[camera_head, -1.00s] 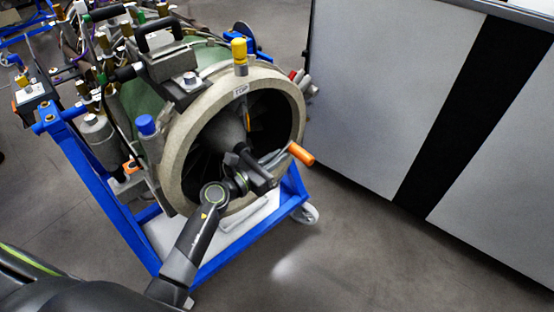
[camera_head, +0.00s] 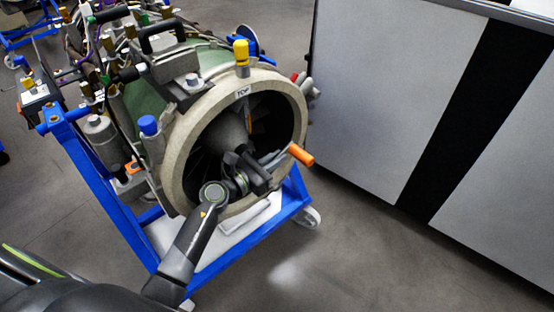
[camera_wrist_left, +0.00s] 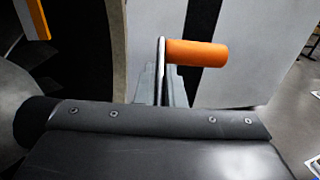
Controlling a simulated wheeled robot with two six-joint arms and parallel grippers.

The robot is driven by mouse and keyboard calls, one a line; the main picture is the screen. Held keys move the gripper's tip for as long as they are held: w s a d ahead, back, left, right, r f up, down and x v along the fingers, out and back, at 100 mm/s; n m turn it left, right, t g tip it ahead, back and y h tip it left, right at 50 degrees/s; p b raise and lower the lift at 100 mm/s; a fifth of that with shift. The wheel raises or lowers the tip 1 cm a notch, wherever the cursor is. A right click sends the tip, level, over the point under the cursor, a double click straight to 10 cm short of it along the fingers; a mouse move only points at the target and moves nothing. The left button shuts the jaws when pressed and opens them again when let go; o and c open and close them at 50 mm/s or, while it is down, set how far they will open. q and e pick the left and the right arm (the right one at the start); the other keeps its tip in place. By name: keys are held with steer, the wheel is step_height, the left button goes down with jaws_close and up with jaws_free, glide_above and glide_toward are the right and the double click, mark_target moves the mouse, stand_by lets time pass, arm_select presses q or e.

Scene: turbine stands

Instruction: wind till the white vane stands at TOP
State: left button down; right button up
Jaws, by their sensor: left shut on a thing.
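The turbine has a pale round front ring (camera_head: 172,168) with a TOP label (camera_head: 243,92) at its upper edge. Inside are dark vanes around a grey cone (camera_head: 228,128). I cannot pick out a white vane in the head view. In the left wrist view an orange-and-pale strip (camera_wrist_left: 38,18) shows at the upper left. A crank with an orange handle (camera_head: 301,155) sticks out at the front; the handle also shows in the left wrist view (camera_wrist_left: 197,53). My left gripper (camera_head: 274,163) is shut on the crank beside the handle. My right gripper is out of view.
The turbine sits in a blue wheeled frame (camera_head: 98,185) with a caster (camera_head: 311,217). A grey cabinet (camera_head: 365,100) with a black stripe stands to the right. Bare floor (camera_head: 380,265) lies in front.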

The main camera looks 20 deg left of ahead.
arm_select(q)
steer(key=shift+w+a+r, duration=0.15)
steer(key=shift+r, duration=0.15)
steer(key=c, duration=1.7)
jaws_free()
steer(key=shift+a, duration=0.15)
steer(key=shift+o, duration=1.2)
steer(key=shift+w+a+f, duration=0.15)
steer(key=shift+a+f, duration=0.1)
steer(key=shift+o, duration=0.8)
steer(key=shift+d, duration=0.25)
steer(key=shift+v, duration=3.65)
steer(key=shift+f, duration=0.2)
